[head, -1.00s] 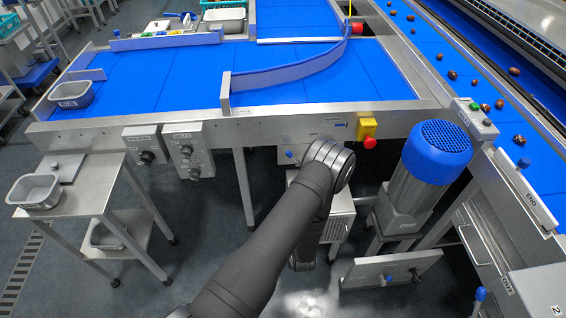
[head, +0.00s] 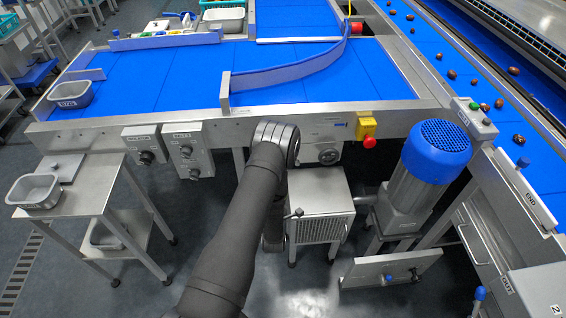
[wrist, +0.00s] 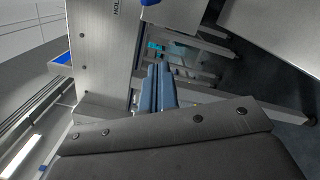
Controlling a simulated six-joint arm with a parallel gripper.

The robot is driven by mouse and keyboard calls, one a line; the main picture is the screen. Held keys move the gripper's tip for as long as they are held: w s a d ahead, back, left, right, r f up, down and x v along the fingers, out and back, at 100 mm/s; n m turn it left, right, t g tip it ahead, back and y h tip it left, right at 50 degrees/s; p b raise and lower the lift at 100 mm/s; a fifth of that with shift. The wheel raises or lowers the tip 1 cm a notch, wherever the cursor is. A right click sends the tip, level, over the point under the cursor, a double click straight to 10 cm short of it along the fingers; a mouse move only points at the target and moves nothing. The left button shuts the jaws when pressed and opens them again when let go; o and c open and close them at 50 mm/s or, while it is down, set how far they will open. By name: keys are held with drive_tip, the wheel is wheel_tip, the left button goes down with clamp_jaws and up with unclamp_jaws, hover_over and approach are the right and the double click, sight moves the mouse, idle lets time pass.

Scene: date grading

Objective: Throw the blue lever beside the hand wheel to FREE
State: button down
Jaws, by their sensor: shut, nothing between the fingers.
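The grey hand wheel (head: 328,156) is on the panel under the conveyor's front rail, just right of my arm in the head view. In the head view my arm hides the gripper.
A yellow box with a red button (head: 368,142) is right of the wheel. A vented cabinet (head: 320,208) with a black-knobbed handle stands below. A blue-capped motor (head: 437,150) is further right. Knob boxes (head: 188,150) hang to the left.

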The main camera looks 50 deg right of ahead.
drive_tip(key=w+d+r, duration=0.2)
drive_tip(key=w+d, duration=0.2)
drive_tip(key=d, duration=0.6)
drive_tip(key=shift+w+d+r, duration=0.2)
drive_tip(key=shift+w, duration=0.1)
drive_tip(key=shift+s+d+r+m, duration=0.25)
drive_tip(key=shift+r+m, duration=0.1)
drive_tip(key=shift+m, duration=0.35)
drive_tip(key=s+d+r+m, duration=0.2)
drive_tip(key=s+d+m, duration=0.3)
drive_tip(key=m, duration=0.4)
drive_tip(key=shift+y, duration=0.3)
idle(0.5)
